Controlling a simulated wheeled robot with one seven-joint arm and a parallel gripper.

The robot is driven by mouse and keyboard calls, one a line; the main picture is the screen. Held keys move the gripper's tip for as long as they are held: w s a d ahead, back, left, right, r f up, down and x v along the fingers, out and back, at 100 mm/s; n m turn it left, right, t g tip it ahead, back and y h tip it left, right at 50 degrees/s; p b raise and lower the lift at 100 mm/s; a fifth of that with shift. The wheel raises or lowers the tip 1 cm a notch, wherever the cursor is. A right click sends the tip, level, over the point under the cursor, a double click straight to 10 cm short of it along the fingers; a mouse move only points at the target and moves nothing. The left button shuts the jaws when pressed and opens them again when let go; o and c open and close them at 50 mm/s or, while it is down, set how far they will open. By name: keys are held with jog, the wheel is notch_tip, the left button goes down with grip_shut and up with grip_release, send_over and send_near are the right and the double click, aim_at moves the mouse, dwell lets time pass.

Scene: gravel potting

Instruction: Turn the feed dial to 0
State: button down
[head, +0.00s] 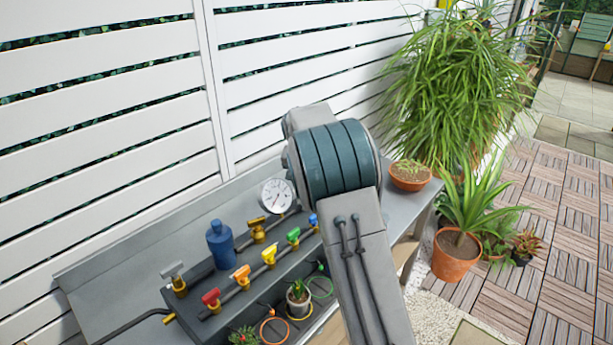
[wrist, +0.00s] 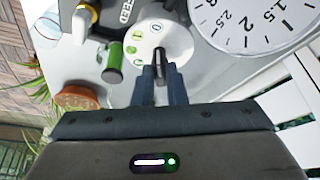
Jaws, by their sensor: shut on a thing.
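The feed dial (wrist: 148,39) shows in the wrist view as a round white plate with green-marked numbers, beside a dark panel lettered FEED (wrist: 123,14). Its dark knob (wrist: 160,57) stands between the fingers of my gripper (wrist: 161,70), which is shut on it. The fingers cover part of the plate, and I cannot tell for sure which number the knob points at. In the head view my arm hides the dial and the gripper.
A large gauge (wrist: 262,18) is close beside the dial; it also shows in the head view (head: 277,196). A green handle (wrist: 114,62) is at the dial's other side. Coloured valves, a blue bottle (head: 220,244) and potted plants (head: 299,293) crowd the bench (head: 110,272).

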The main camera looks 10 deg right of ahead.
dwell(0.4)
jog(key=c, duration=1.5)
grip_release()
jog(key=shift+o, duration=0.2)
jog(key=b+v, duration=0.1)
jog(key=v, duration=1.3)
jog(key=shift+b, duration=0.3)
jog(key=shift+a, duration=0.15)
